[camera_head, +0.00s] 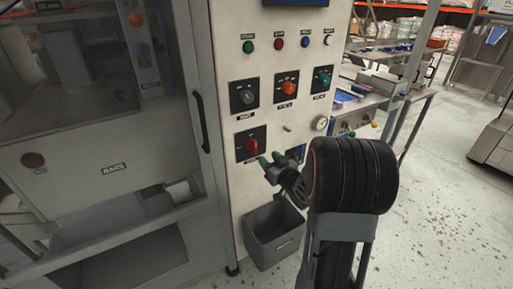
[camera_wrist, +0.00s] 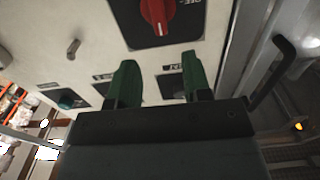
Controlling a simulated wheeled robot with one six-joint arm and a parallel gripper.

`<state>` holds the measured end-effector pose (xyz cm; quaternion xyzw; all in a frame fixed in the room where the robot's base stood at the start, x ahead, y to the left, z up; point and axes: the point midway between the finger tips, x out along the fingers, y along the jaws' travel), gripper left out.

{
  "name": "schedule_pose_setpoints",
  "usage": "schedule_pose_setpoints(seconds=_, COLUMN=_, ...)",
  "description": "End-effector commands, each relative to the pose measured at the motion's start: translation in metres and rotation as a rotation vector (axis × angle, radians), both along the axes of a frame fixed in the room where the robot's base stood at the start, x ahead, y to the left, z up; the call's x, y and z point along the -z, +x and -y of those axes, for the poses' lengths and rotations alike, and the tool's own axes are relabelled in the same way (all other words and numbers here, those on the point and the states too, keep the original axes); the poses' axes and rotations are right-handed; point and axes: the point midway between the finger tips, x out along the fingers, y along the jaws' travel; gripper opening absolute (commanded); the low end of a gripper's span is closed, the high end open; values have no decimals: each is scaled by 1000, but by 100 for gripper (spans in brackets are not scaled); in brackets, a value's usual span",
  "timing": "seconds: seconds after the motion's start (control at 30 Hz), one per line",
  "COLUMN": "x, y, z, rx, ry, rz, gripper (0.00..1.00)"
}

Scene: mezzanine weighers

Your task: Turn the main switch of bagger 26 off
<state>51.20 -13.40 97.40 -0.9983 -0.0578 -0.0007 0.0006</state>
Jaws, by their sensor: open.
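A red rotary switch (camera_head: 252,146) on a dark square plate sits low on the left of the pale control panel. Its label is too small to read. In the wrist view the red knob (camera_wrist: 158,14) is at the top edge, partly cut off, with some white lettering beside it. My gripper (camera_head: 269,160) is just below and right of this switch, close to the panel. In the wrist view its two green fingers (camera_wrist: 161,82) stand apart with nothing between them, and the knob lies beyond their tips, not touched.
Above the red switch are a black knob (camera_head: 243,97), an orange knob (camera_head: 289,88) and a teal knob (camera_head: 324,79). A gauge (camera_head: 321,124) is to the right. A door with a black handle (camera_head: 200,121) is at left.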

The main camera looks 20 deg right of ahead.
Motion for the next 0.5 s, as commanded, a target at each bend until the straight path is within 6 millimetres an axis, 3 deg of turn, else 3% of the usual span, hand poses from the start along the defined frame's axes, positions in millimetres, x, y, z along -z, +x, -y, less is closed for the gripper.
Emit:
schedule_pose_setpoints(seconds=0.2, x=0, y=42, z=-5, rx=-1, ry=-1, rz=-2, gripper=45)
schedule_pose_setpoints(seconds=0.5, x=0, y=78, z=-9, rx=0, ry=-1, rz=-2, gripper=45)
